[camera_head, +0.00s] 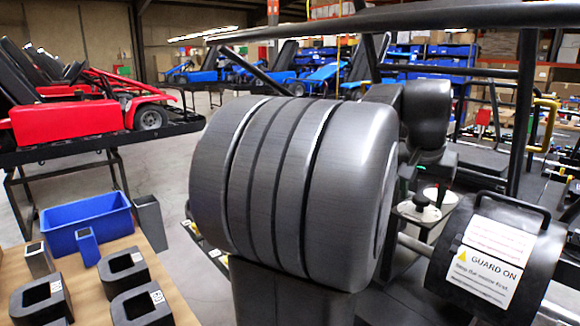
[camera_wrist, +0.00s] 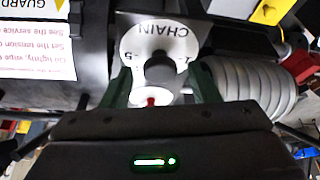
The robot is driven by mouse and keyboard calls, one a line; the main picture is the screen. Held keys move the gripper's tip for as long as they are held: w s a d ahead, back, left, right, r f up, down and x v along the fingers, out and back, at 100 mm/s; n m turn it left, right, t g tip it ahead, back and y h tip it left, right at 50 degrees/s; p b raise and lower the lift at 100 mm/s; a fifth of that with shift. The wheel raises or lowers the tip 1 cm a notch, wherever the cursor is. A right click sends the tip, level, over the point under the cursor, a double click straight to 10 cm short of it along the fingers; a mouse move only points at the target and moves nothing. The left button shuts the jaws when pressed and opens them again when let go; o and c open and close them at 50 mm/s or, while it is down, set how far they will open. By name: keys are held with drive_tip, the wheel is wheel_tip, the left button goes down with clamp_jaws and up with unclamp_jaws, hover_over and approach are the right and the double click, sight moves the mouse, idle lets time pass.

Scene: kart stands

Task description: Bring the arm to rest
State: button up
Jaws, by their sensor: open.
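My gripper (camera_head: 423,192) is at the kart on the right of the head view, its fingers pointing down over a pale plate with a dark knob (camera_head: 421,203). In the wrist view my gripper (camera_wrist: 162,80) has one green finger on each side of the grey knob (camera_wrist: 161,71). Gaps show between fingers and knob, so it is open and holds nothing. How low the fingertips are relative to the knob is hard to tell.
A black guard (camera_head: 530,250) with a GUARD ON label is on the right. Dark frame bars (camera_head: 527,100) rise nearby. A blue bin (camera_head: 88,222) and black blocks (camera_head: 125,273) are on a wooden bench, lower left.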

drive_tip(key=shift+s+d+f+n+y+b, duration=0.1)
drive_tip(key=shift+n+y+b, duration=0.3)
drive_tip(key=shift+n+b, duration=0.45)
drive_tip(key=s+a+r+p, duration=0.1)
drive_tip(key=s+a+r, duration=0.2)
drive_tip(key=s+r, duration=0.2)
drive_tip(key=shift+s+a+p, duration=0.2)
drive_tip(key=shift+s+p, duration=0.15)
drive_tip(key=shift+s, duration=0.4)
drive_tip(key=shift+f, duration=0.1)
